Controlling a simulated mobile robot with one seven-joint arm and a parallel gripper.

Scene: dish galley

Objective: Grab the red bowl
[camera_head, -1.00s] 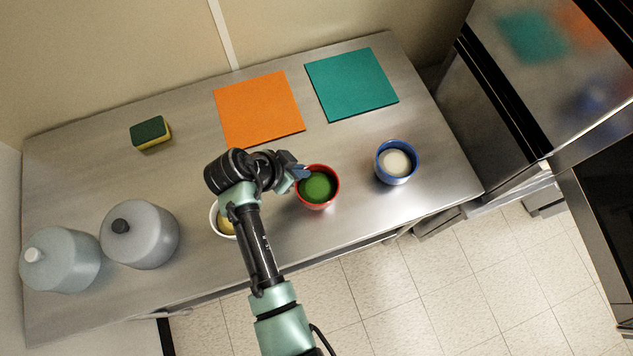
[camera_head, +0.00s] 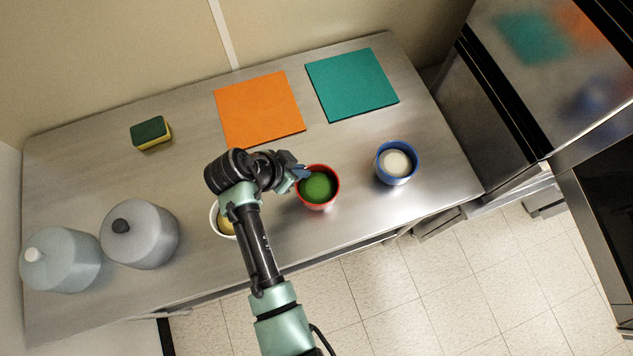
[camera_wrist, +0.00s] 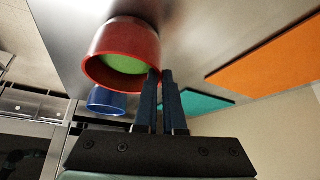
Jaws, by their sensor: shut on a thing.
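The red bowl (camera_head: 333,198) stands upright on the steel counter, with green contents inside. It also shows in the wrist view (camera_wrist: 124,40), its rim at the fingers. My gripper (camera_head: 303,173) is at the bowl's upper left rim. In the wrist view my gripper's fingers (camera_wrist: 162,78) are close together, shut on the bowl's rim, one finger appearing inside the wall and one outside. The exact contact is small and partly hidden by the fingers.
A blue bowl (camera_head: 397,181) with white contents stands to the right. A white bowl (camera_head: 213,219) is partly hidden behind my arm. An orange mat (camera_head: 259,108) and a teal mat (camera_head: 351,84) lie behind. A sponge (camera_head: 151,133) and two jugs (camera_head: 140,235) are at the left.

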